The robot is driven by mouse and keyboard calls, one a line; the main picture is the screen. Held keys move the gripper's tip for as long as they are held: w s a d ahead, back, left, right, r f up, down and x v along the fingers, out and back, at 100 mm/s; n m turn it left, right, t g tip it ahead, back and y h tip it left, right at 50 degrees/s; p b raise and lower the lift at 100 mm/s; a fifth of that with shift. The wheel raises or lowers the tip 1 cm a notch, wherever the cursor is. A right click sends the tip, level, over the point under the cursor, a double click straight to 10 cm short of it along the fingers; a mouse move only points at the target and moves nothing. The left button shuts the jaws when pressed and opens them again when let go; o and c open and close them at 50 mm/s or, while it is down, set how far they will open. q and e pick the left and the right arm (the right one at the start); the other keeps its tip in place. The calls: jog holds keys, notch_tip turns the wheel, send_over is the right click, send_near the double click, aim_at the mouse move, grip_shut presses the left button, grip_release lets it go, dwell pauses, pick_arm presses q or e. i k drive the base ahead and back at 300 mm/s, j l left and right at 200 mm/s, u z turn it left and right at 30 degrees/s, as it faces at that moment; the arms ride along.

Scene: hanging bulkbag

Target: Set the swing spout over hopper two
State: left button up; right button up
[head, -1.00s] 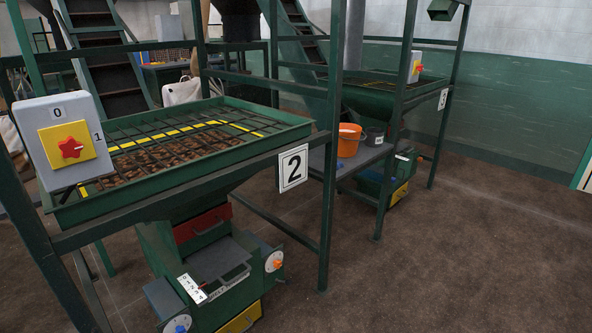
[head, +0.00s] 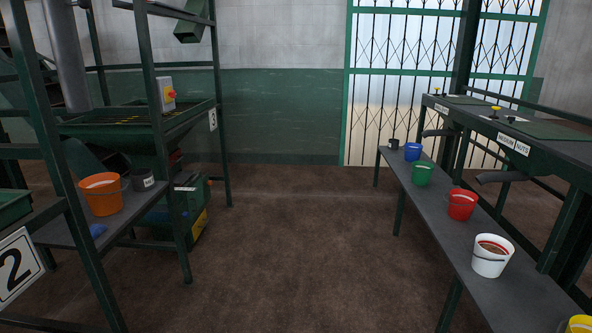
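Only the right edge of hopper two (head: 12,208) shows at the far left, a green rim above the white number 2 plate (head: 17,265). Its grid and whatever is above it are out of view. A green chute-like piece (head: 190,28) hangs at the top, above and to the right of hopper three; I cannot tell whether it is the swing spout. A grey vertical pipe (head: 66,50) comes down at the upper left, near hopper three. Neither of my grippers is in view.
Hopper three (head: 130,120) has a red-knobbed switch box (head: 167,94). A shelf between the hoppers holds an orange bucket (head: 102,195) and a dark pot (head: 143,180). A long bench (head: 430,215) with several coloured buckets runs along the right. Brown floor (head: 290,270) is clear between.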

aim_at(60, 18)
jog(key=i+l, duration=0.15)
jog(key=i, duration=0.5)
jog(key=i+l+z, duration=0.1)
jog(key=i, duration=0.6)
jog(key=i+l, duration=0.15)
jog(key=i, duration=0.5)
jog(key=i+l+u, duration=0.2)
jog(key=i+u, duration=0.25)
jog(key=i+l+u, duration=1.05)
jog(key=u, duration=0.25)
jog(key=l+u, duration=0.2)
jog(key=u, duration=0.15)
jog(key=i+l+u, duration=0.1)
jog(key=u, duration=0.25)
jog(key=l+u, duration=0.1)
jog(key=u, duration=0.8)
